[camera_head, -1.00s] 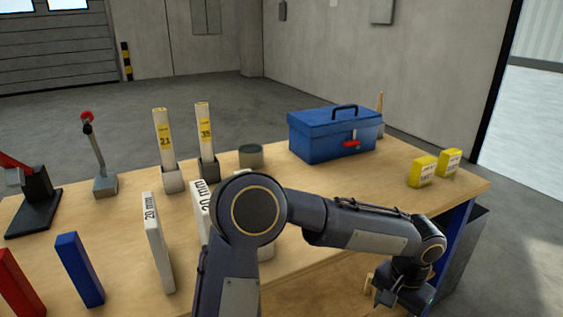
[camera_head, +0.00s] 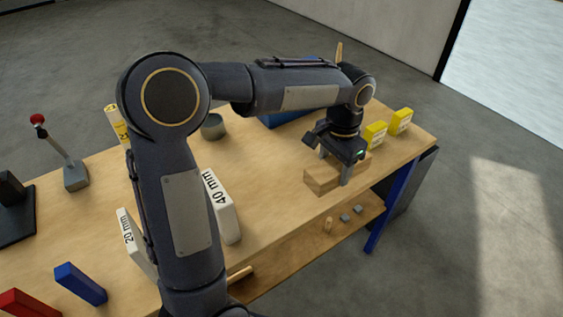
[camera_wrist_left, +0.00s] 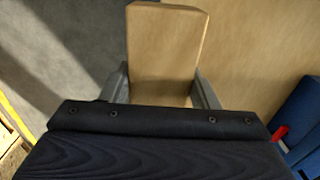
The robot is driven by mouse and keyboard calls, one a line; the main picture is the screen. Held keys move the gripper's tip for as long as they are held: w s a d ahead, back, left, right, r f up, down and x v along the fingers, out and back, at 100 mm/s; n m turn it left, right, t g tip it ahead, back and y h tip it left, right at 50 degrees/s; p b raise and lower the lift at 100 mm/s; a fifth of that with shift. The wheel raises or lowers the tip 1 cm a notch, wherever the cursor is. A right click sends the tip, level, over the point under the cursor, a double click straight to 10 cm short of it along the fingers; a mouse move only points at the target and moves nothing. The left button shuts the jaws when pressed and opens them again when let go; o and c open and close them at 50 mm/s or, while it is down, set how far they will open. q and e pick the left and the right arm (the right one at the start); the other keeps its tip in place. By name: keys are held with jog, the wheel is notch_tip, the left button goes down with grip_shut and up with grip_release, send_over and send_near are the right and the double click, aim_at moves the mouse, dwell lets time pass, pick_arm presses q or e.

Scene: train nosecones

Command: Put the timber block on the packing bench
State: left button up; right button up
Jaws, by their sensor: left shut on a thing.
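The timber block (camera_head: 321,181) is a light wooden block at the right part of the packing bench (camera_head: 268,200), near its front edge. My left gripper (camera_head: 335,172) points down with its fingers on both sides of the block and is shut on it. In the left wrist view the block (camera_wrist_left: 163,50) sits between the two fingers (camera_wrist_left: 160,88), with the bench top beside and beyond it. I cannot tell whether the block touches the bench top or is just above it. My right gripper is not in view.
Two yellow boxes (camera_head: 387,128) stand just beyond the gripper. The blue toolbox (camera_head: 285,117) is mostly hidden behind my arm. A lower shelf (camera_head: 300,250) holds small items.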

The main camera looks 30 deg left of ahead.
pick_arm(q)
jog(key=w+a+f, duration=0.1)
jog(key=a+f, duration=0.1)
jog(key=a, duration=0.1)
jog(key=w+a+f+p, duration=0.1)
jog(key=w+a+f, duration=0.1)
jog(key=a+f, duration=0.1)
jog(key=w+a+f+p, duration=0.1)
jog(key=w+a+f, duration=0.1)
jog(key=a, duration=0.3)
jog(key=shift+f, duration=0.75)
jog(key=shift+w+a+f, duration=0.15)
jog(key=shift+f, duration=0.2)
notch_tip(320, 180, down, 3)
jog(key=shift+a+r+p, duration=0.1)
jog(key=shift+r+p, duration=0.1)
jog(key=shift+p, duration=0.15)
jog(key=shift+f, duration=0.3)
